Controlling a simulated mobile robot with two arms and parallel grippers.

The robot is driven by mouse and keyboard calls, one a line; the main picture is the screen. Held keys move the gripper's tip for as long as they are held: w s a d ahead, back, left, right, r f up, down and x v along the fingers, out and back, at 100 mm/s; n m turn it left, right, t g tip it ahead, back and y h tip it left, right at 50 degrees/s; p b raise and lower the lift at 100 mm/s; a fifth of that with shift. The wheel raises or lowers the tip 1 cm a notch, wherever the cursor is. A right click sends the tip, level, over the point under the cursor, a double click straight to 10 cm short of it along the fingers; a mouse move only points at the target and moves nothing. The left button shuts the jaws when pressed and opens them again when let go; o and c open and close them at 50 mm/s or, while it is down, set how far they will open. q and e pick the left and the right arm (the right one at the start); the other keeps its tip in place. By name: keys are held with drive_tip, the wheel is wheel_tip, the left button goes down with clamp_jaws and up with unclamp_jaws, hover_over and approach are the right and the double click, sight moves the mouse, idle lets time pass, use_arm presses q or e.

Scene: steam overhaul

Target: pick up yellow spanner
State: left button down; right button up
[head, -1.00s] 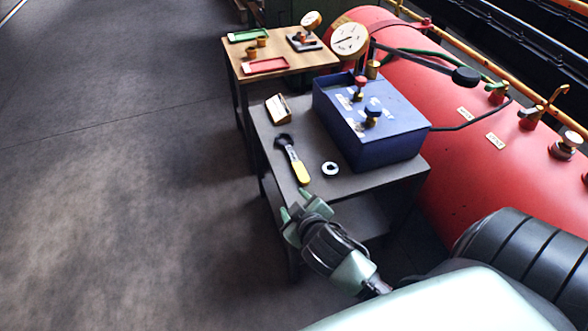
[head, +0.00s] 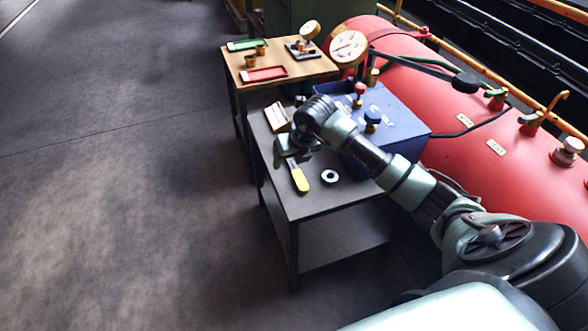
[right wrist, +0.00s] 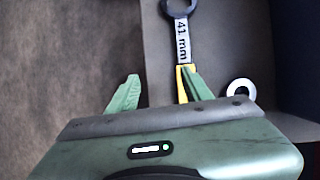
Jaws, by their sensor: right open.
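The yellow spanner (head: 299,178) lies on the dark metal table (head: 300,208). In the head view its yellow handle shows and its dark ring end is hidden by my right gripper (head: 288,152). In the right wrist view the spanner (right wrist: 182,40) shows its dark ring, a grey shank marked "41 mm" and part of the yellow handle. My right gripper (right wrist: 160,88) is open and empty above the table. Its right finger overlaps the yellow handle in that view; its left finger is over the floor beyond the table edge. I cannot tell whether it touches. My left gripper is not in view.
A metal ring (head: 329,176) lies right of the spanner. A blue box (head: 405,135) with valves stands behind it, and a small cream-coloured block (head: 276,117) lies at the table's left. A wooden table (head: 283,72) with trays and a red boiler (head: 470,120) stand beyond.

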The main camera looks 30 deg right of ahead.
sight(294, 167)
drive_tip(key=d, duration=0.1)
drive_tip(key=d+h, duration=0.1)
drive_tip(key=d, duration=0.1)
drive_tip(key=shift+s+d+m+g, duration=0.2)
drive_tip(key=shift+d+m+g, duration=0.1)
drive_tip(key=shift+g, duration=0.1)
drive_tip(key=b+x, duration=0.1)
drive_tip(key=x, duration=0.5)
drive_tip(key=shift+w+a+f, duration=0.1)
drive_tip(key=shift+w+f, duration=0.15)
drive_tip(key=shift+f, duration=0.05)
drive_tip(key=shift+w+f, duration=0.2)
drive_tip(key=shift+f, duration=0.15)
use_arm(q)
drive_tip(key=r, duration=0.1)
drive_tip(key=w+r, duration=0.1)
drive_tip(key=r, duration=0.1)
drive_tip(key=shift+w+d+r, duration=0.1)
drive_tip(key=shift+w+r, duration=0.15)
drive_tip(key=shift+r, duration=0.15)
use_arm(e)
drive_tip(key=shift+h, duration=0.3)
clamp_jaws()
drive_tip(key=shift+r, duration=0.15)
